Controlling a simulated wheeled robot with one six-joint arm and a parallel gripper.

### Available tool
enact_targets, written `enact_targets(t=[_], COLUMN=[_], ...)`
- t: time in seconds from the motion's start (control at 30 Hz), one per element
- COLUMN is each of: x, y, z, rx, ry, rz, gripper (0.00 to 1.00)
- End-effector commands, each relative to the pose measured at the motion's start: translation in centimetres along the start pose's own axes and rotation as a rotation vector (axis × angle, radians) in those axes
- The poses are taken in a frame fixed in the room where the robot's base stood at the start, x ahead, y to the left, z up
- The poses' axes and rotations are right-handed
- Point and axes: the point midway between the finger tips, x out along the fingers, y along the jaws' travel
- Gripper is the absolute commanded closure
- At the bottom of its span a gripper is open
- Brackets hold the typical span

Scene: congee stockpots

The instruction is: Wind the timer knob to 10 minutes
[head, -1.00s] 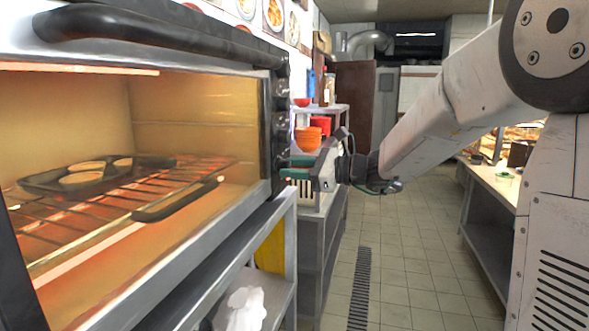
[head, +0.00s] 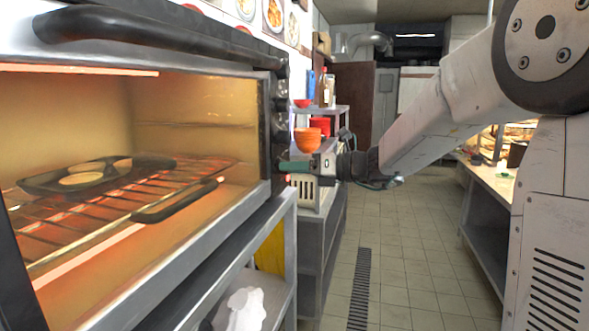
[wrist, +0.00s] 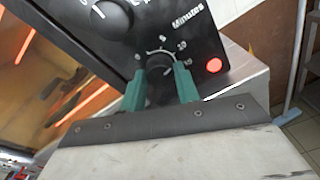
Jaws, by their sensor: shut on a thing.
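The timer knob (wrist: 158,66) is a black knob on the oven's dark control panel, under the word "Minutes", with white dial marks around it in the wrist view. My gripper (wrist: 160,84) is shut on it, with one green finger on each side. In the head view, my gripper (head: 284,166) meets the front edge of the oven (head: 240,205) at its control panel. The knob's pointer and its exact setting cannot be made out. A red lamp (wrist: 214,65) glows on the panel to the right of the knob.
Another larger knob (wrist: 108,18) sits above on the same panel. Inside the oven a dark pan (head: 40,182) rests on a wire rack. A shelf with orange bowls (head: 307,139) stands behind my gripper. The tiled aisle (head: 410,250) is clear.

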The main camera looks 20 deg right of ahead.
Motion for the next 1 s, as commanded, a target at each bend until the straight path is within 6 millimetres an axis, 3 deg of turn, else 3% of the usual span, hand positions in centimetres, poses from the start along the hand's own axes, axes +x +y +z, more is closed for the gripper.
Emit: enact_targets(t=[0.63, 0.67, 0.7, 1.0], x=[-0.03, -0.04, -0.03, -0.08], y=[-0.07, -0.07, -0.06, -0.02], z=[-0.01, 0.0, -0.01, 0.0], rx=[0.049, 0.048, 0.048, 0.048], ry=[0.002, 0.003, 0.003, 0.003], rz=[0.003, 0.003, 0.003, 0.004], gripper=[0.91, 0.6, 0.49, 0.47])
